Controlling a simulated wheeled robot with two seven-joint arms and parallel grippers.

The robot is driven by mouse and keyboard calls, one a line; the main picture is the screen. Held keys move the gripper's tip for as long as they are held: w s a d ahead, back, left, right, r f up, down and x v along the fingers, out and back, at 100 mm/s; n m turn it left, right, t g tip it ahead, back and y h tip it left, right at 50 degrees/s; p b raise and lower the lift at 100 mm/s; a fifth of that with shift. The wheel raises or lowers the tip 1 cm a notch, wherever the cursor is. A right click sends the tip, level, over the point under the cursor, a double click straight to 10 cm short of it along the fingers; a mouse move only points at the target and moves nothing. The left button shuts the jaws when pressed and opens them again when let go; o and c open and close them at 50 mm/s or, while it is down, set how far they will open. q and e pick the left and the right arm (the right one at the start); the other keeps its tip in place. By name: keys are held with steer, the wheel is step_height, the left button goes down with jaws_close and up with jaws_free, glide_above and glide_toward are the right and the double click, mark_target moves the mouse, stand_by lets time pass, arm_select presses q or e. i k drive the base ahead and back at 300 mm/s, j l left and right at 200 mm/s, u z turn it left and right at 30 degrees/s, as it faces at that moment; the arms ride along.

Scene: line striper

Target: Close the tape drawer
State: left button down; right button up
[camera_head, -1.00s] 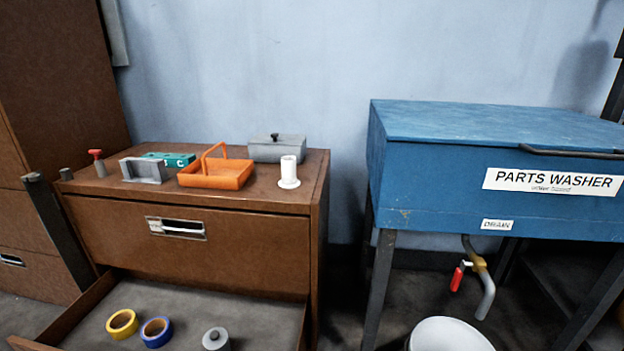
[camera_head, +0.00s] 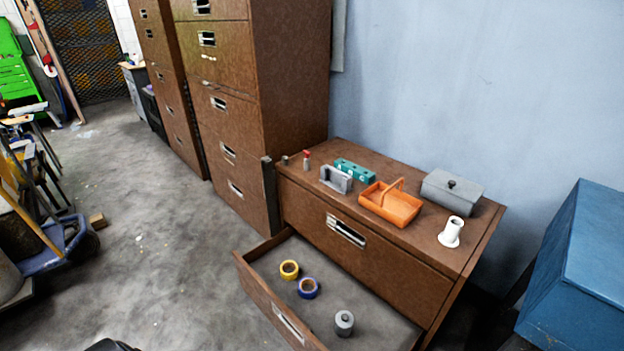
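The tape drawer (camera_head: 272,299) is the lower drawer of the low brown cabinet (camera_head: 452,282), and it stands pulled well out. Inside it lie a yellow tape roll (camera_head: 289,269), a blue tape roll (camera_head: 308,288) and a grey lidded canister (camera_head: 344,323). The drawer's front has a metal handle (camera_head: 288,324) and faces the open floor. The upper drawer (camera_head: 375,250) is shut. Neither gripper is clearly in view; a small dark shape at the bottom edge cannot be made out.
On the cabinet top are an orange basket (camera_head: 391,204), a grey lidded box (camera_head: 452,191), a white cylinder (camera_head: 451,232), a teal block (camera_head: 354,170) and a grey bracket (camera_head: 336,179). A blue parts washer (camera_head: 575,270) stands at right. Tall brown cabinets (camera_head: 290,70) stand behind.

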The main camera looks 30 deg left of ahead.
mark_target(306, 325)
steer(key=j+u, duration=0.15)
steer(key=u, duration=0.35)
steer(key=j+u, duration=0.15)
steer(key=u, duration=0.35)
steer(key=j+z, duration=0.3)
steer(key=j, duration=0.2)
